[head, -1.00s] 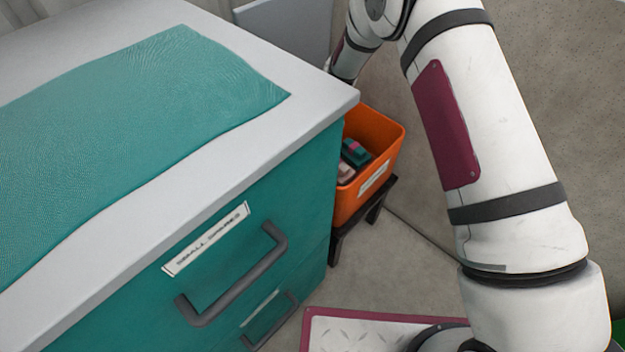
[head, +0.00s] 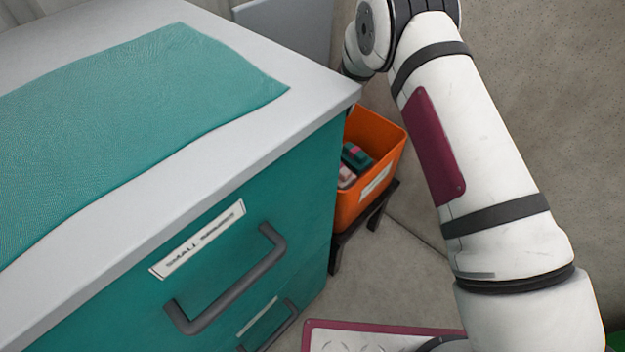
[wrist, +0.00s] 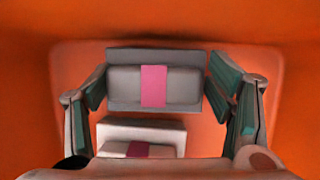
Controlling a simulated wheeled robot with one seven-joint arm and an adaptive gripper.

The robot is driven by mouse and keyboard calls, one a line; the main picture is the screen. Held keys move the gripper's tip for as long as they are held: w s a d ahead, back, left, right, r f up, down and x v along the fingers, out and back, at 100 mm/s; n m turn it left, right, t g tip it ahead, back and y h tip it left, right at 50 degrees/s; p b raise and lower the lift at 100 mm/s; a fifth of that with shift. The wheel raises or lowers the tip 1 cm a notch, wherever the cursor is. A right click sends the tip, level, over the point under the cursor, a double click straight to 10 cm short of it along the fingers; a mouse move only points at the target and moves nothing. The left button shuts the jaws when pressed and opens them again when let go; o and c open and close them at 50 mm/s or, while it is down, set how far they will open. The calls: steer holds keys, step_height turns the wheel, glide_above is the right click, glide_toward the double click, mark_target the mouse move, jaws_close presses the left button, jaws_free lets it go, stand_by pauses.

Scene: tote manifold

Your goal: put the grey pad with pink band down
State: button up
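The grey pad with pink band (wrist: 182,86) is in the middle of the wrist view, its pink band across its centre. My gripper (wrist: 156,80) has a teal-faced finger against each end of the pad and appears shut on it. Orange walls surround them, so the gripper is inside an orange bin (wrist: 290,80). Whether the pad touches the bin floor cannot be told. A pale pad with a darker pink band (wrist: 116,133) lies nearer the camera, partly hidden by my gripper. In the head view my gripper and the grey pad cannot be made out.
An orange bin (head: 393,155) on a dark stand (head: 378,212) shows in the head view, holding teal and pale things. A teal drawer cabinet (head: 110,315) with a white top and teal mat (head: 140,100) stands left, partly blocking the bin. Bare floor lies right of the stand.

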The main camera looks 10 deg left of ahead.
steer(key=o, duration=0.4)
steer(key=p+v, duration=0.5)
steer(key=v, duration=0.7)
steer(key=shift+r, duration=0.2)
steer(key=shift+r, duration=0.1)
